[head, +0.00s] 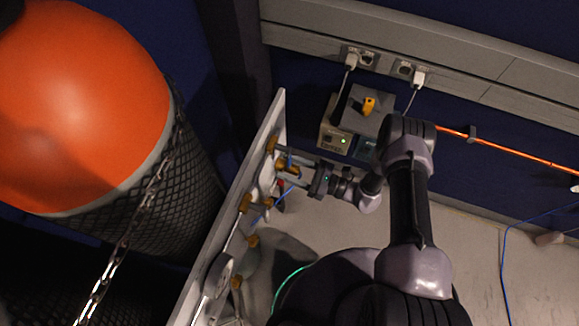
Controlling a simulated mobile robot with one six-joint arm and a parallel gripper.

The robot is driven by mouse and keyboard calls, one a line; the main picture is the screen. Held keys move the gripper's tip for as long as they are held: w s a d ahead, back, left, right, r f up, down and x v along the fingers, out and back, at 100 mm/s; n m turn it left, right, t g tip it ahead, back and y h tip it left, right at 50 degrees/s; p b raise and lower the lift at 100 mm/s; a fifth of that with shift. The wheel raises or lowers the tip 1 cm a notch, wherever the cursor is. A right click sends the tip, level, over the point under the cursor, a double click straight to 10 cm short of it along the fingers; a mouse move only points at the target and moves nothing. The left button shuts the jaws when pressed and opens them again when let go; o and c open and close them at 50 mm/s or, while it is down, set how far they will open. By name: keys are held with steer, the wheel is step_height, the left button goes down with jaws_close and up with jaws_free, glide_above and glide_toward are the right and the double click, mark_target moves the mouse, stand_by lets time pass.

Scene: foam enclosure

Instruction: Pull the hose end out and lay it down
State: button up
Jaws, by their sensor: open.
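An upright pale panel (237,200) stands left of the middle, with several brass-coloured fittings (245,203) along its right face. A thin blue hose (284,196) shows in short pieces close to these fittings. Its end is too small and too covered to tell whether it sits in a fitting. My gripper (289,172) is open and points left at the panel, with its fingers close around or beside an upper brass fitting. I cannot tell whether they touch it or the hose.
A large orange-topped cylinder (80,105) in black mesh, with a chain (150,195), fills the left. Boxes (371,115) with a yellow item on top stand behind my gripper. An orange line (510,155) runs along the wall. The grey floor at right (470,240) is mostly clear.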

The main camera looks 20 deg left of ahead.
steer(key=shift+c, duration=0.2)
jaws_close()
steer(key=o, duration=0.6)
jaws_free()
steer(key=shift+c, duration=0.2)
steer(key=s+d+f+p, duration=0.1)
steer(key=d+f, duration=0.1)
steer(key=d, duration=1.5)
steer(key=shift+s+f+p, duration=0.2)
steer(key=shift+p, duration=0.2)
steer(key=shift+d, duration=0.1)
